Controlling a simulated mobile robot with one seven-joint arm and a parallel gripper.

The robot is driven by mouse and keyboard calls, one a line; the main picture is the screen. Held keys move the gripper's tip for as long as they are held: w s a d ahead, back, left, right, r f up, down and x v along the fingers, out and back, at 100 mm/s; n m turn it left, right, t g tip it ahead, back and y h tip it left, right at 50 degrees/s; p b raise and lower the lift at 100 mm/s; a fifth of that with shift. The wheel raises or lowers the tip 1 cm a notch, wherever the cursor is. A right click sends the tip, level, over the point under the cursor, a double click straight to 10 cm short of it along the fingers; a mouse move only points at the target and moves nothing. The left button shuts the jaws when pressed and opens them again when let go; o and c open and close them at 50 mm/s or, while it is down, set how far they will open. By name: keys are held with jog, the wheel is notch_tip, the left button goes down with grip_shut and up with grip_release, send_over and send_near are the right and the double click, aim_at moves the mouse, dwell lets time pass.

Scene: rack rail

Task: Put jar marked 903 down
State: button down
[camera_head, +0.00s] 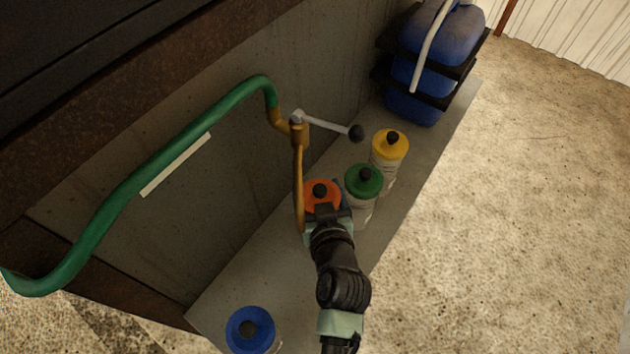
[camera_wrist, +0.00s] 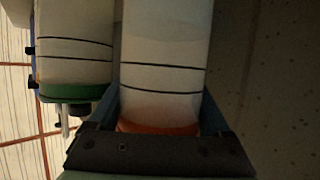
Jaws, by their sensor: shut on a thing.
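My gripper (camera_head: 326,207) is shut on a white jar with an orange lid (camera_head: 321,190). In the wrist view the jar's pale body (camera_wrist: 165,50), with two dark lines round it, stands between the two fingers, with the orange lid nearest the palm. No number can be read on it, so I cannot tell from the pictures whether it is marked 903. Its base is hidden, and I cannot tell whether it touches the grey ledge (camera_head: 400,205). A green-lidded jar (camera_head: 363,182) stands close on its right; it also shows in the wrist view (camera_wrist: 75,60).
A yellow-lidded jar (camera_head: 389,147) stands behind the green one. A blue-lidded jar (camera_head: 250,330) is at the near end. Blue containers (camera_head: 440,40) in a black rack stand at the far end. A brass tap pipe (camera_head: 298,165) with green hose (camera_head: 150,180) hangs close left of my gripper.

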jog(key=x, duration=0.2)
jog(key=shift+w+f, duration=0.15)
jog(key=shift+w, duration=0.2)
jog(key=shift+f, duration=0.1)
jog(key=shift+f, duration=0.2)
jog(key=shift+c, duration=0.4)
grip_release()
jog(key=shift+s, duration=0.1)
jog(key=shift+r, duration=0.1)
